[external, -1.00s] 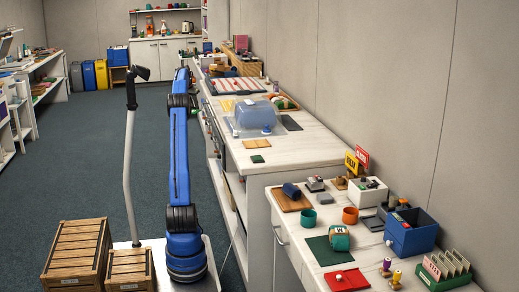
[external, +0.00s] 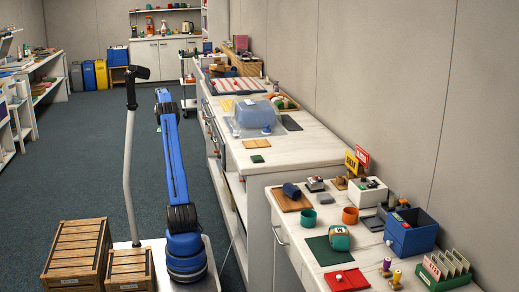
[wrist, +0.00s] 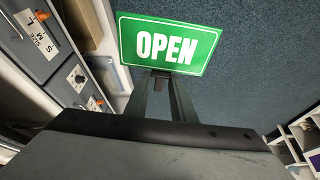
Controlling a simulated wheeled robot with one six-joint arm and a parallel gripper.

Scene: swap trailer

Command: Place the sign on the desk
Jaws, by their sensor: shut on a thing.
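The sign (wrist: 190,66) is a green plate with a white border and the word OPEN in white, at the top centre of the wrist view. My gripper (wrist: 163,76) is shut on its lower edge and holds it over the blue-grey carpet. In the external view my arm reaches away from the camera; its gripper and the sign cannot be made out. Which surface is the desk is not certain. A white-topped desk (external: 368,256) at the near right holds several small things. A cluttered white desk (external: 42,66) stands at the far left.
Wooden crates (external: 75,250) stand at the lower left. Grey drawers (wrist: 42,50) are at the wrist view's left. The carpeted aisle (external: 100,150) is open.

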